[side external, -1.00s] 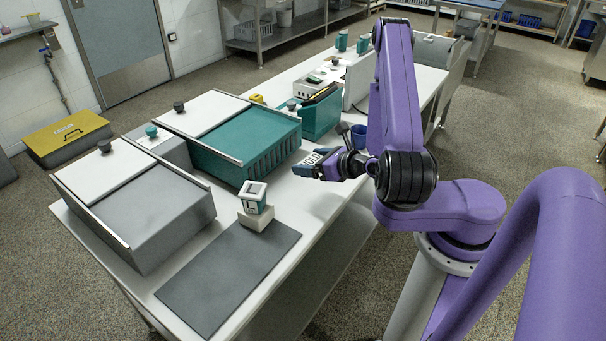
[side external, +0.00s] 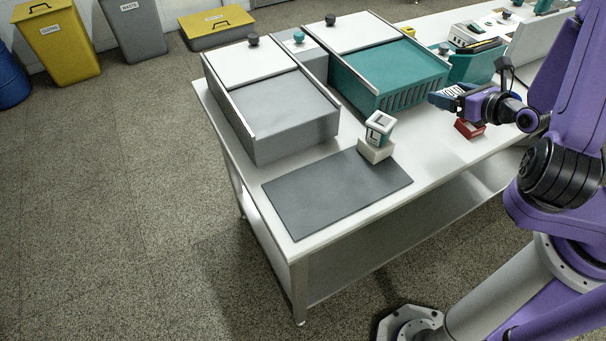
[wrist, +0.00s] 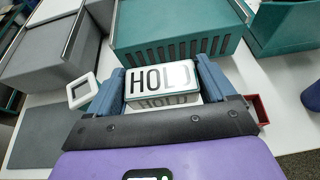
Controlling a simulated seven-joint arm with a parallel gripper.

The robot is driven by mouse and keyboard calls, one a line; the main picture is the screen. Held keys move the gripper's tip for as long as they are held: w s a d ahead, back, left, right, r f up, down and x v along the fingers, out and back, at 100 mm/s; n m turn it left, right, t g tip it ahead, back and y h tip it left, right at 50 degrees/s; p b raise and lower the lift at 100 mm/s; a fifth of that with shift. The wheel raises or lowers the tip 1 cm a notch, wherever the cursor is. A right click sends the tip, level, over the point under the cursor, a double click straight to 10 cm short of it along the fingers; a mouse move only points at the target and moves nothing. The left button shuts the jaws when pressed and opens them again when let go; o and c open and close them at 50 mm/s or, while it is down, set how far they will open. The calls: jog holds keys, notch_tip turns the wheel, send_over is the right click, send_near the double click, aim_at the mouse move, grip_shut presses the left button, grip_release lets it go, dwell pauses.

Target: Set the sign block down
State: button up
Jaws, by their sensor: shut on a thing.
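The sign block (wrist: 162,77) is white with dark letters reading HOLD, the last letter washed out by glare. My gripper (wrist: 162,88) is shut on it, with a blue finger on each side. In the side view my gripper (side external: 452,98) holds the sign block (side external: 453,91) in front of the teal box, above the white table (side external: 345,232). A small red holder (side external: 470,128) is on the table below and beside the gripper; its edge also shows in the wrist view (wrist: 259,108). I cannot tell the exact gap beneath the block.
A dark grey mat (side external: 335,196) lies at the table's front. A pale block (side external: 376,150) on its far edge carries a teal-and-white cube (side external: 380,125). A grey box (side external: 285,115) and a teal box (side external: 390,75) stand behind. Most of the mat is bare.

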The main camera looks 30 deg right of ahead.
jog(key=w+a+n+y, duration=0.3)
jog(key=w+a, duration=0.3)
jog(key=a, duration=0.3)
jog(key=n+g+y, duration=0.4)
jog(key=n+y, duration=0.2)
jog(key=y, duration=0.1)
send_over(305, 176)
notch_tip(305, 176, down, 4)
jog(key=shift+f, duration=5.05)
jog(key=shift+f, duration=0.1)
jog(key=o, duration=0.9)
